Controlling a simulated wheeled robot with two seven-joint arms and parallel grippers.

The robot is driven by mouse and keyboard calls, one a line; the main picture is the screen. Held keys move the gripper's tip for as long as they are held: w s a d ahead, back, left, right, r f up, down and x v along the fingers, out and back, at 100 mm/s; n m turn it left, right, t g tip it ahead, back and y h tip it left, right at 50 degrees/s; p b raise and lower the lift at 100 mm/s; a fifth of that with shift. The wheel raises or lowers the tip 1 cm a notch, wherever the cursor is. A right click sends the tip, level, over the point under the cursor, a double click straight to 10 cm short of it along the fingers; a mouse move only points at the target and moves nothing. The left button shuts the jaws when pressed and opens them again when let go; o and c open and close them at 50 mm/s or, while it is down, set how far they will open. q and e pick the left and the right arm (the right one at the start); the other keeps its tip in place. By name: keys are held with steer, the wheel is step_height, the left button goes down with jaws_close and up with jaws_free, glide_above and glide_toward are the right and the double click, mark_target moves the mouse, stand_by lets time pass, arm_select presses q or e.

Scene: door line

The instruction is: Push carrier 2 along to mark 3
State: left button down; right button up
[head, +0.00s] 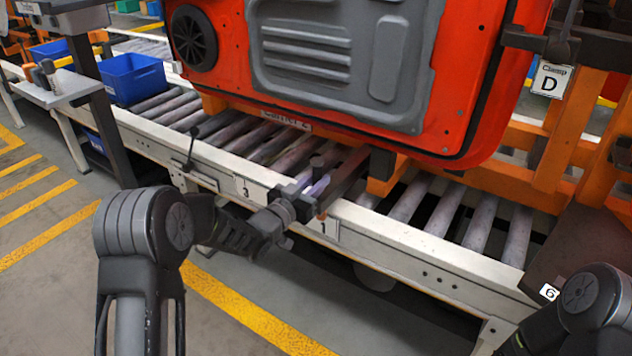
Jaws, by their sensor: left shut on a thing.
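Carrier 2 (285,119), named on its orange base, stands on the roller line and bears a large red door panel (460,60) with a grey inset. A dark bar (350,176) sticks out from the carrier's base toward me, over the near rail. My left gripper (312,192) is shut on this bar; the fingertips are partly hidden. The mark 3 plate (243,187) is on the near rail, left of the gripper. The mark 1 plate (323,228) is just below the gripper. My right arm shows at the lower right, but its gripper is not in view.
A blue bin (133,78) stands at the line's left end, near a small grey shelf (72,88) on a dark post. A small lever (191,148) rises at the near rail. Orange frames with a D sign (551,80) stand at right. Bare rollers (440,212) show right of the carrier.

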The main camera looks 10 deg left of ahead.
arm_select(q)
steer(key=shift+w+a+b, duration=0.15)
steer(key=shift+w+a, duration=0.15)
steer(key=shift+a, duration=0.5)
steer(key=shift+w+a+b, duration=0.15)
steer(key=shift+w+a, duration=0.2)
steer(key=shift+a, duration=0.4)
steer(key=shift+w+a+b, duration=0.15)
steer(key=shift+w+a, duration=0.15)
steer(key=shift+a, duration=0.5)
steer(key=shift+a+f, duration=0.1)
steer(key=shift+a, duration=0.05)
steer(key=shift+w+a, duration=0.1)
steer(key=shift+a, duration=0.15)
